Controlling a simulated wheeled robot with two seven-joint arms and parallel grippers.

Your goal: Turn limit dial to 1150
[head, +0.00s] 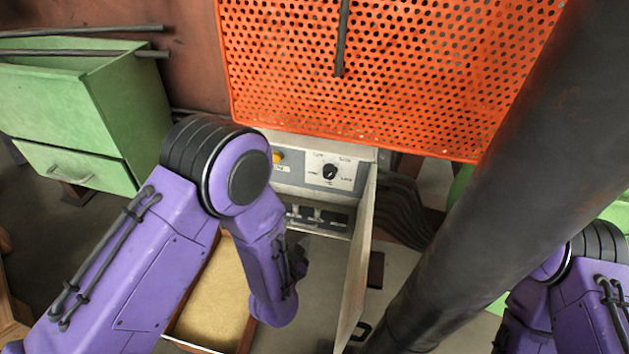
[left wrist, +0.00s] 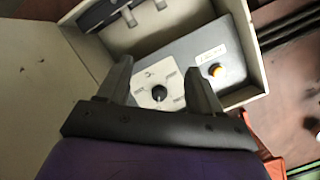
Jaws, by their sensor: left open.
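The limit dial (head: 329,172) is a small black knob on a white plate with printed marks around it, set in the grey control panel. The marks are too small to read surely. In the left wrist view the dial (left wrist: 159,93) shows between the two dark fingers of my left gripper (left wrist: 160,70). The gripper is open and empty, and the fingers stand apart on either side of the knob. I cannot tell how close they are to the panel. In the head view my left gripper (head: 297,262) is mostly hidden by its own arm. My right gripper is out of view.
An orange button (left wrist: 212,72) sits beside the dial plate. Several switches (head: 316,215) are on the lower panel. An open cabinet door (head: 357,262) stands at the right. An orange perforated guard (head: 390,70) hangs above. A green drawer cabinet (head: 75,110) is at the left.

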